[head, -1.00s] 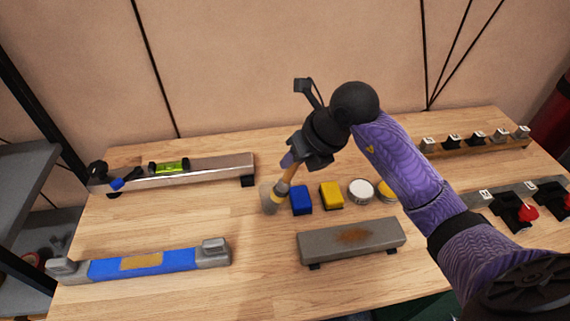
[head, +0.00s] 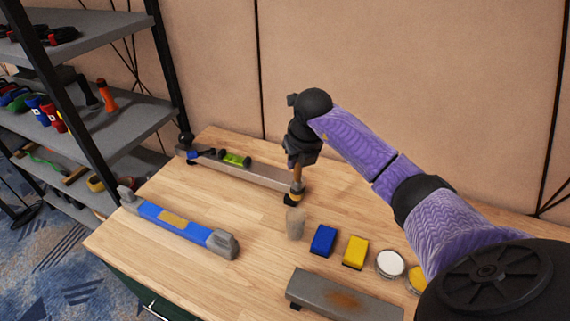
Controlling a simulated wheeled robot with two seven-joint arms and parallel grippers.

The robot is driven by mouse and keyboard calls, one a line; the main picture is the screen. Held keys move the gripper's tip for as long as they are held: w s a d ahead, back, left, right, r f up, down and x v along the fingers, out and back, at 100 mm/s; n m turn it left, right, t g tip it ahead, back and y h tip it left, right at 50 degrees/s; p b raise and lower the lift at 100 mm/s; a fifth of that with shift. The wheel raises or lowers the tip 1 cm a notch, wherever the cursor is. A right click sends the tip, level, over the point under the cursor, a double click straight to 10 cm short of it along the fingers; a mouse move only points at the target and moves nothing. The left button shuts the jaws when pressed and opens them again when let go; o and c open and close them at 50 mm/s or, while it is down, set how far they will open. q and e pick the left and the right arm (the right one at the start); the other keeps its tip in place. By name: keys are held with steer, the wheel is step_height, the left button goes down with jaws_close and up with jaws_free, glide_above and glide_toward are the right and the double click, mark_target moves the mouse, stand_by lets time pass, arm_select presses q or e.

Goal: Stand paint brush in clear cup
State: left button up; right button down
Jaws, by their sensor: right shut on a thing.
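My right gripper (head: 297,160) is shut on the paint brush (head: 297,185). The brush has a wooden handle and hangs nearly upright, with its dark bristle end down. A small, see-through, brownish cup (head: 295,224) stands on the table left of the blue block. In the head view the brush tip shows just above the cup's rim, in front of the right end of a grey bar. I cannot tell whether the tip is straight over the cup or behind it. My left gripper is not in view.
A blue block (head: 323,240), a yellow block (head: 355,252) and a white round tin (head: 390,263) stand right of the cup. A grey bar (head: 345,297) lies in front, a blue-and-grey bar (head: 175,226) at left. A long bar (head: 262,177) with a green level lies behind. Shelves (head: 80,95) stand left.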

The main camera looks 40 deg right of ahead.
mark_target(296, 195)
steer(key=shift+d, duration=0.1)
steer(key=shift+w+f, duration=0.1)
steer(key=shift+f, duration=0.05)
steer(key=shift+f+b, duration=0.55)
steer(key=shift+b, duration=0.05)
step_height(296, 195, down, 5)
steer(key=b, duration=0.4)
steer(key=shift+r, duration=0.1)
step_height(296, 195, down, 5)
steer(key=b, duration=0.4)
steer(key=shift+f, duration=0.2)
steer(key=shift+f+b, duration=0.35)
steer(key=shift+f, duration=0.25)
